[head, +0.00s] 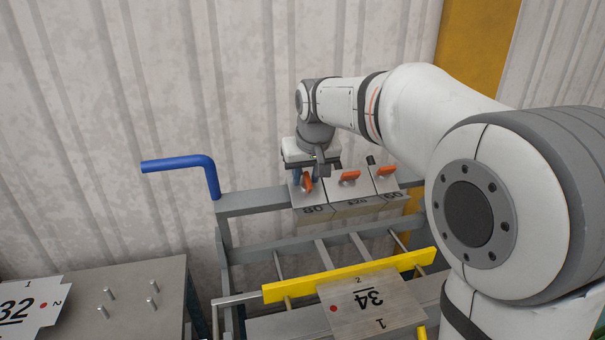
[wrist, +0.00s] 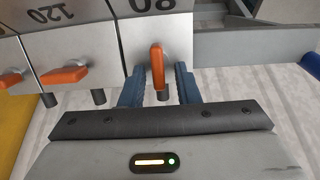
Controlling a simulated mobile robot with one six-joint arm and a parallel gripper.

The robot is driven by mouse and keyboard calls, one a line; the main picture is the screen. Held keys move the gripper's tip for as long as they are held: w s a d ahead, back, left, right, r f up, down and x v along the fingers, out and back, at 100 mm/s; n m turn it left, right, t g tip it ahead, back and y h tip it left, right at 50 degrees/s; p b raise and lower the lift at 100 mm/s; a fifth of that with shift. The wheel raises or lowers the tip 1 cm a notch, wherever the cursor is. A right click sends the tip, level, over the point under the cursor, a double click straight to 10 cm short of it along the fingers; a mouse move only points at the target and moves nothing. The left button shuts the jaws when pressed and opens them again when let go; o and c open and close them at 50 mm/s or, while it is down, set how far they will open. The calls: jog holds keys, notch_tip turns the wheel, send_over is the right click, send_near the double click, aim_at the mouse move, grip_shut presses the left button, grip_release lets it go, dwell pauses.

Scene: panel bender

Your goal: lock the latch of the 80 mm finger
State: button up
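The 80 mm finger (head: 312,199) is the leftmost of three grey fingers on the beam; it also shows at the top middle of the wrist view (wrist: 128,38). Its orange latch (wrist: 157,66) points along the finger, unlike the two neighbouring latches, which lie crosswise. In the head view, this latch (head: 307,184) is partly hidden by my gripper (head: 304,175). My gripper (wrist: 158,80) is open, with one blue finger on each side of the latch and a gap visible on both sides. I cannot tell whether either finger touches it.
The 120 finger (head: 347,189) and 60 finger (head: 385,184) stand close on the right, with orange latches. A blue bent handle (head: 185,164) rises at the beam's left end. A yellow bar (head: 348,276) and a plate marked 34 (head: 372,303) lie in front. A corrugated wall is behind.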

grip_shut()
jog(key=shift+a, duration=0.3)
jog(key=shift+d, duration=0.4)
jog(key=shift+m, duration=0.4)
jog(key=m, duration=0.2)
jog(key=m+b, duration=0.1)
jog(key=m, duration=0.1)
jog(key=d+m+y+b, duration=0.1)
jog(key=m, duration=0.1)
jog(key=shift+f, duration=0.15)
jog(key=m, duration=0.2)
jog(key=m+y+b, duration=0.1)
jog(key=m, duration=0.2)
jog(key=shift+s+d+f+m+t, duration=0.15)
jog(key=shift+d+m+t, duration=0.05)
jog(key=shift+m+t, duration=0.1)
jog(key=shift+s+d+f+m+t+b, duration=0.1)
jog(key=shift+s+m+t+b, duration=0.1)
jog(key=shift+m, duration=1.05)
jog(key=shift+s+d+m+t+b, duration=0.1)
jog(key=shift+m+b, duration=0.05)
jog(key=shift+m, duration=1.1)
